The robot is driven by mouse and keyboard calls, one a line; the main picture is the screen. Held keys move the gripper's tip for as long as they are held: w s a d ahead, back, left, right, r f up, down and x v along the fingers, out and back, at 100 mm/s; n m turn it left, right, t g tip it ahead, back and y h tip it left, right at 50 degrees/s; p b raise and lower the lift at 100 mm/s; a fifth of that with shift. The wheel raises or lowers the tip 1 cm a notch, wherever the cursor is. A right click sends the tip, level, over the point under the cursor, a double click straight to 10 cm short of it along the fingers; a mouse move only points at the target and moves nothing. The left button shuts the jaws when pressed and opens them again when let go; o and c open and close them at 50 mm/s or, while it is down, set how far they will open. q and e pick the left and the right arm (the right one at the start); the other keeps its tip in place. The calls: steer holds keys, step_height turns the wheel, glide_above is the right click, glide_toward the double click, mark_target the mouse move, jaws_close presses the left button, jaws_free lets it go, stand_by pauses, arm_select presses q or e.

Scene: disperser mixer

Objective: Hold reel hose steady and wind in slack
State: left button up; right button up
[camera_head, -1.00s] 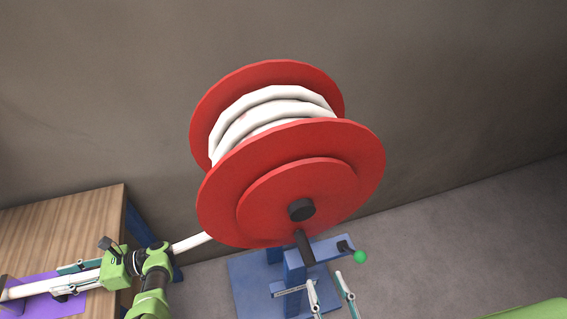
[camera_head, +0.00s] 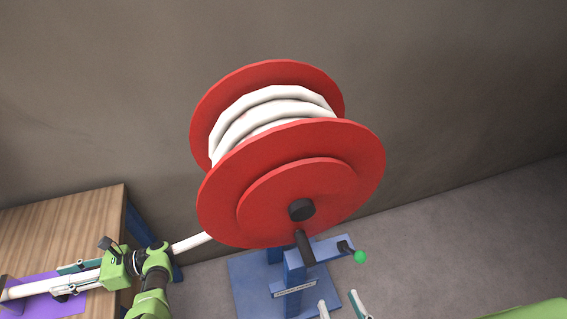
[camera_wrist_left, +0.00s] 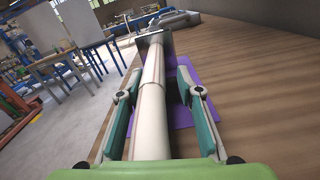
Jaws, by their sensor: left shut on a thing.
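A large red reel (camera_head: 310,190) with white hose (camera_head: 270,110) wound on it stands in the middle of the head view. The hose leaves the reel at lower left and runs across to the bench. My left gripper (camera_head: 76,279) is shut on the hose over the bench. In the left wrist view the hose (camera_wrist_left: 151,110) runs lengthwise between its two fingers. A black handle (camera_head: 305,247) projects at the reel's lower front face. My right gripper (camera_head: 339,302) is open and empty at the bottom edge, below a green knob (camera_head: 361,257); only its fingertips show.
The reel sits on a blue stand (camera_head: 293,274) with a small label. A wooden bench (camera_head: 60,230) with a purple mat (camera_head: 70,308) is at left. A grey wall is behind; open floor (camera_head: 450,230) lies to the right. A green surface (camera_head: 535,310) shows at bottom right.

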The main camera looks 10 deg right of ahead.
arm_select(q)
steer(key=o, duration=0.7)
steer(key=shift+c, duration=0.2)
steer(key=shift+o, duration=0.3)
steer(key=shift+f, duration=0.1)
steer(key=shift+a, duration=0.1)
steer(key=shift+r+p, duration=0.35)
steer(key=shift+r, duration=0.35)
steer(key=o, duration=0.5)
steer(key=shift+o, duration=0.2)
